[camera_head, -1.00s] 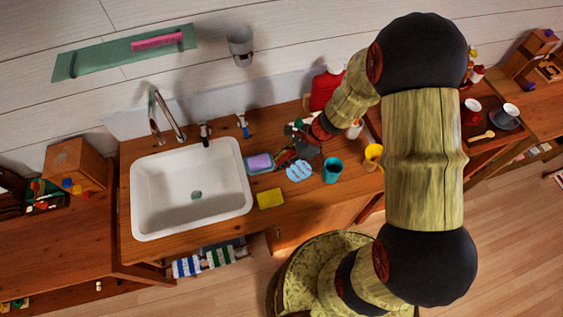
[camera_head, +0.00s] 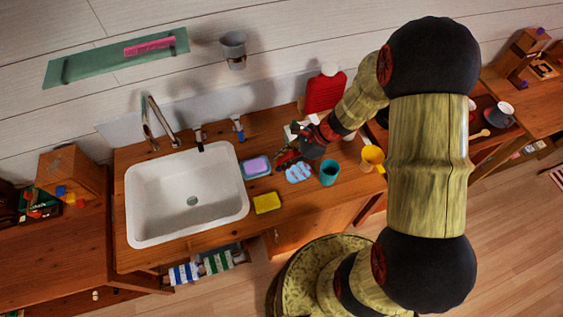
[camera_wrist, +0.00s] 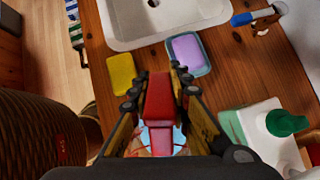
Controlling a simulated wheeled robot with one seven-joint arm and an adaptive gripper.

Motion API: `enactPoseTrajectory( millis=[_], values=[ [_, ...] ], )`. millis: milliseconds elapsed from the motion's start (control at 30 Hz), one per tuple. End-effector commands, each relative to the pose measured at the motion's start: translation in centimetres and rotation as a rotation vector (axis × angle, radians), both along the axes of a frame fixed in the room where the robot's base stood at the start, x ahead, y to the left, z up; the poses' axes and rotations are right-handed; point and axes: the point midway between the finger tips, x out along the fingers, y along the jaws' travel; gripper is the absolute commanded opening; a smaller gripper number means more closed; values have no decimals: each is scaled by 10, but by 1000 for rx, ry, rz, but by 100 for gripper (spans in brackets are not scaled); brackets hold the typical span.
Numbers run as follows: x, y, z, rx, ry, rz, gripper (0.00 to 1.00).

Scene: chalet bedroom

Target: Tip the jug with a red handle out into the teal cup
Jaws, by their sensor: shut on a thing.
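The teal cup (camera_head: 330,172) stands upright on the wooden counter, right of a pale blue patterned cloud-shaped item (camera_head: 299,173). My gripper (camera_head: 286,155) is left of the cup and behind the cloud-shaped item, partly hidden by my wrist. In the wrist view my gripper (camera_wrist: 160,92) is shut on a red block-like part, which looks like the red handle (camera_wrist: 160,100) of the jug. The teal cup cannot be made out in the wrist view.
A white sink (camera_head: 188,195) lies left, with a yellow sponge (camera_head: 266,203) and a purple sponge in a blue dish (camera_head: 256,167) beside it. A yellow cup (camera_head: 373,157) stands right of the teal cup. A red bottle (camera_head: 324,92) stands behind.

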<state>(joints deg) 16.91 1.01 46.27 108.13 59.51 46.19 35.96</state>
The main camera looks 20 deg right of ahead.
Motion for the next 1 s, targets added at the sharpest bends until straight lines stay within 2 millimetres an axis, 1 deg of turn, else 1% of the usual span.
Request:
enactPoseTrajectory(
  millis=[1000],
  values=[
    [-2,-10,22,133,-31,-1,0]
  ],
)
